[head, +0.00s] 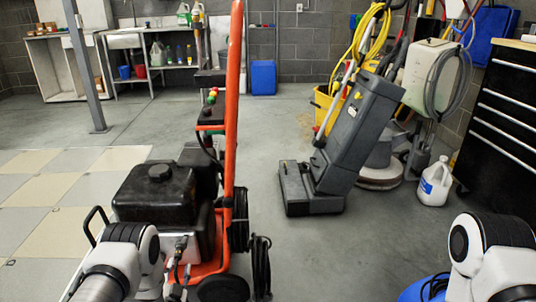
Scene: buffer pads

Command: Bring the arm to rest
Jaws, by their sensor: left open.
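My left arm (125,262) comes in at the bottom left, in front of a black engine on an orange-framed machine. My left gripper (179,268) shows only in part beside the arm, low in the picture. It is open, and I see nothing held in it. Its fingertips are hard to make out against the dark engine parts. My right arm (492,255) shows at the bottom right corner, as a white and black joint. My right gripper is outside the picture.
The orange-framed machine (233,110) stands close ahead. A grey floor cleaner (355,130), a white jug (434,183) and a black drawer cabinet (503,128) stand to the right. A blue object (425,289) lies near my right arm. Pale floor tiles (50,190) are clear at left.

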